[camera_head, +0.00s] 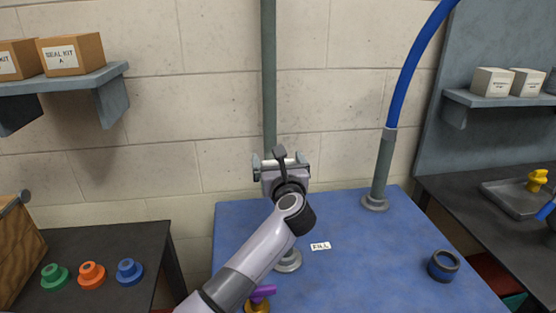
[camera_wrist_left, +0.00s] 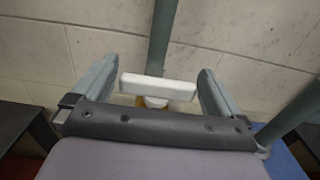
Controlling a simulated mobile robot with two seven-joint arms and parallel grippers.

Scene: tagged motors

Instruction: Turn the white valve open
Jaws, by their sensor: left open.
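The white valve's bar-shaped handle (camera_wrist_left: 158,87) shows in the left wrist view, with a yellowish valve body just under it, in front of a grey-green vertical pipe (camera_wrist_left: 162,38). My left gripper (camera_wrist_left: 156,84) is open, one finger on each side of the handle. The bar spans most of the gap between the fingers; I cannot tell whether either finger touches it. My right gripper is not in view.
On the table are a purple-handled valve (camera_head: 262,293), a FILL label (camera_head: 320,246), a dark blue ring (camera_head: 443,265) and a second pipe (camera_head: 383,170) with a blue hose (camera_head: 412,60). Shelves (camera_head: 85,80) flank the wall. Colored flanged parts (camera_head: 91,275) sit at left.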

